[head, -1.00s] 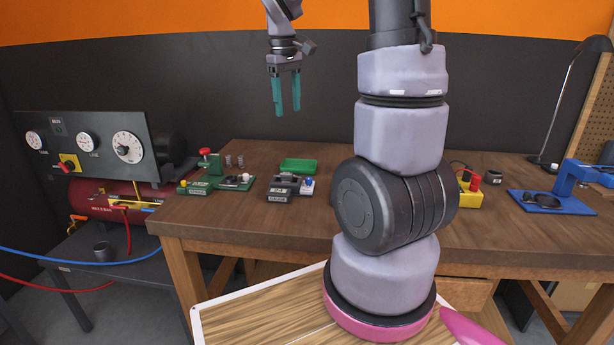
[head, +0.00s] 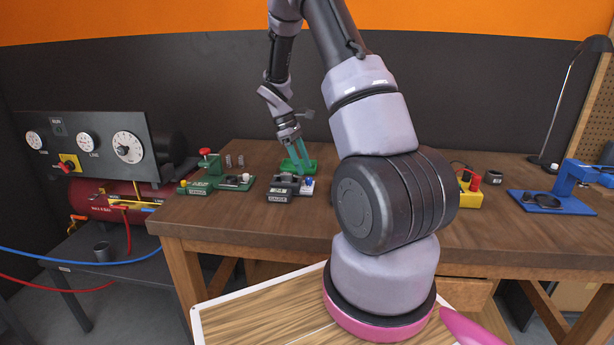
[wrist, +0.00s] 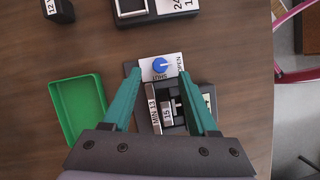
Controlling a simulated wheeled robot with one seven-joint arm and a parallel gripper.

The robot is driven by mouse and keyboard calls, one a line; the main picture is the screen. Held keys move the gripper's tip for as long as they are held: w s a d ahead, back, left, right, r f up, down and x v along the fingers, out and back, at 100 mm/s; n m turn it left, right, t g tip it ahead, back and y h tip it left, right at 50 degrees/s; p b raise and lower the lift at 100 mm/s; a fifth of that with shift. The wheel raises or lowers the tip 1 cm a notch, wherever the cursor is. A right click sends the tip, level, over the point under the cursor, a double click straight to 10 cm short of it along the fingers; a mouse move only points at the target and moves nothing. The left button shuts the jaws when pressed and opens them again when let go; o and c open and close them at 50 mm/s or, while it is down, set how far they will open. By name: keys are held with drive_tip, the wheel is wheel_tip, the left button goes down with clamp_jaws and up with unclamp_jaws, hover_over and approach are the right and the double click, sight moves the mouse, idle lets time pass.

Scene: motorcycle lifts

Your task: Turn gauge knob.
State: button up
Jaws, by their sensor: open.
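The gauge unit (head: 284,188) is a dark box on the wooden bench, with a small blue knob (head: 309,182) on a white plate at its right. In the wrist view the blue knob (wrist: 159,65) sits on the white plate marked SHUT and OPEN, beside the dark gauge body (wrist: 208,92) with labels reading MIN 13 and 15. My gripper (wrist: 158,73) is open, its teal fingers apart, with the knob between the fingertips in the picture. No contact shows, and I cannot tell its exact height. In the head view my gripper (head: 300,167) is over the bench near the unit.
A green tray (wrist: 101,88) lies beside the gauge unit. A green fixture (head: 215,183) with a red knob stands to its left. A dark panel with dials (head: 100,150) is at far left. A yellow meter (head: 468,196) and blue stand (head: 540,203) are at right.

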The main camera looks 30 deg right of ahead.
sight(308, 178)
drive_tip(key=shift+x, duration=2.15)
clamp_jaws()
drive_tip(key=m, duration=0.2)
drive_tip(key=m+y, duration=0.1)
drive_tip(key=m, duration=0.1)
drive_tip(key=shift+w+d+m+g+y, duration=0.1)
drive_tip(key=shift+m+g+y, duration=0.2)
drive_tip(key=shift+g, duration=0.1)
drive_tip(key=shift+d+r+m+y, duration=0.1)
drive_tip(key=shift+m+y, duration=0.7)
drive_tip(key=shift+m, duration=1.2)
